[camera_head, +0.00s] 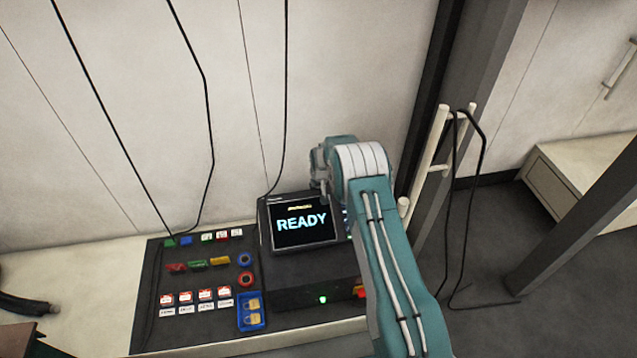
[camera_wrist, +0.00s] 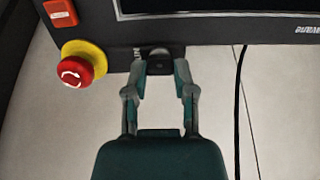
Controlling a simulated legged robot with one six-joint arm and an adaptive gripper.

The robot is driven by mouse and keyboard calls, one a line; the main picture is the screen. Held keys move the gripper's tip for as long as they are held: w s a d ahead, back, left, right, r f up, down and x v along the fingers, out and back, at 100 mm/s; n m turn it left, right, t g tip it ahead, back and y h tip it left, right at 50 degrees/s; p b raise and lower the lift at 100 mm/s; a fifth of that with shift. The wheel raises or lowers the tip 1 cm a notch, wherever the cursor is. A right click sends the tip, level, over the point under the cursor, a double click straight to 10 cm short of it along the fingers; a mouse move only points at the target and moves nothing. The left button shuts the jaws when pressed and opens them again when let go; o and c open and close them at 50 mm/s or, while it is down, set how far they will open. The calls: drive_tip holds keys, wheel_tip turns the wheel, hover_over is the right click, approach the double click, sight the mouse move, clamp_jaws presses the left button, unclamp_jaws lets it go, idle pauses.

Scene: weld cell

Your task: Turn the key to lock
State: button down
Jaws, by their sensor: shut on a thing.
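In the wrist view, my gripper (camera_wrist: 160,67) reaches up to a dark key switch (camera_wrist: 159,52) on the edge of the black control box (camera_wrist: 120,52). Its two fingers stand on either side of the key (camera_wrist: 160,66) and are shut on it. The key is small and dark, mostly hidden between the fingertips, so its turn angle cannot be read. The screen (camera_head: 303,222) reads "READY".
A red emergency stop with a yellow collar (camera_wrist: 82,64) sits close left of my fingers, below an orange-red switch (camera_wrist: 61,12). A black cable (camera_wrist: 239,110) hangs to the right. A dark board (camera_head: 205,330) with tags, padlocks and a blue tray (camera_head: 240,312) lies left of the box.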

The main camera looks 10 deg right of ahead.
drive_tip(key=shift+n, duration=0.3)
drive_tip(key=n, duration=0.3)
drive_tip(key=shift+a+f+n, duration=0.1)
drive_tip(key=shift+a+n, duration=0.05)
drive_tip(key=shift+n, duration=0.15)
drive_tip(key=n, duration=0.4)
drive_tip(key=shift+s+h, duration=0.1)
drive_tip(key=shift+h, duration=0.2)
drive_tip(key=n, duration=0.5)
drive_tip(key=shift+a+f+t, duration=0.1)
drive_tip(key=shift+t, duration=0.2)
drive_tip(key=shift+s+n, duration=0.1)
drive_tip(key=shift+n, duration=2.1)
drive_tip(key=shift+c, duration=2.2)
unclamp_jaws()
